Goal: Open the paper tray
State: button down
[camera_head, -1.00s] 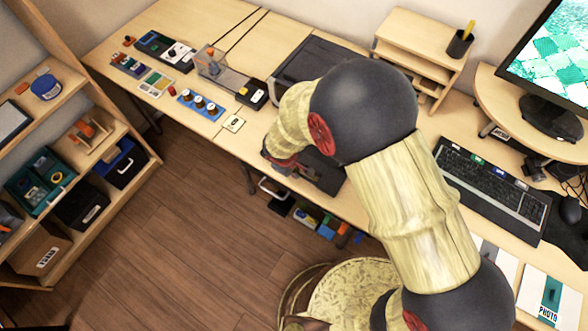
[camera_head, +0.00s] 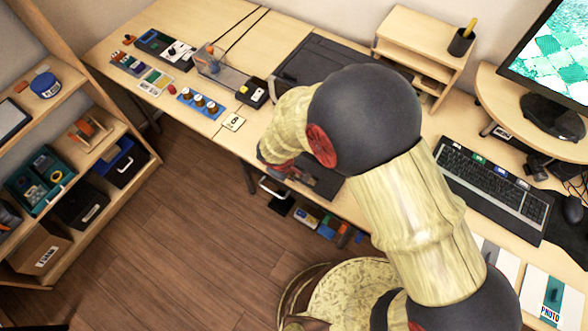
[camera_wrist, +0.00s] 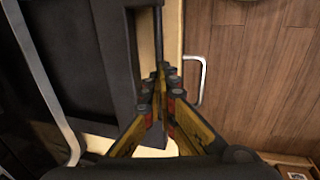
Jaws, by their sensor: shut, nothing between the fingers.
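A dark machine (camera_head: 325,58) stands on the desk, largely covered by my arm in the head view. A dark flat part (camera_head: 322,182) shows below my arm at the desk's front edge; I cannot tell whether it is the paper tray. In the wrist view, the dark body (camera_wrist: 65,75) fills the left, with a dark strip (camera_wrist: 145,45) along its right side. My gripper (camera_wrist: 166,72) is shut and empty beside that strip, its fingertips near the desk edge. Whether they touch the strip cannot be told. In the head view the fingertips are mostly hidden.
A pale handle (camera_wrist: 202,78) stands out over the floor beyond the desk edge. A metal bar (camera_wrist: 45,75) crosses the dark body. A small box with a knob (camera_head: 251,93) and a square card (camera_head: 233,121) lie left of the machine. The keyboard (camera_head: 490,185) is right of my arm.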

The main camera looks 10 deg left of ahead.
jog(key=c, duration=2)
grip_release()
jog(key=shift+s+f, duration=0.1)
jog(key=shift+f, duration=0.05)
jog(key=shift+o, duration=0.2)
jog(key=v, duration=1.2)
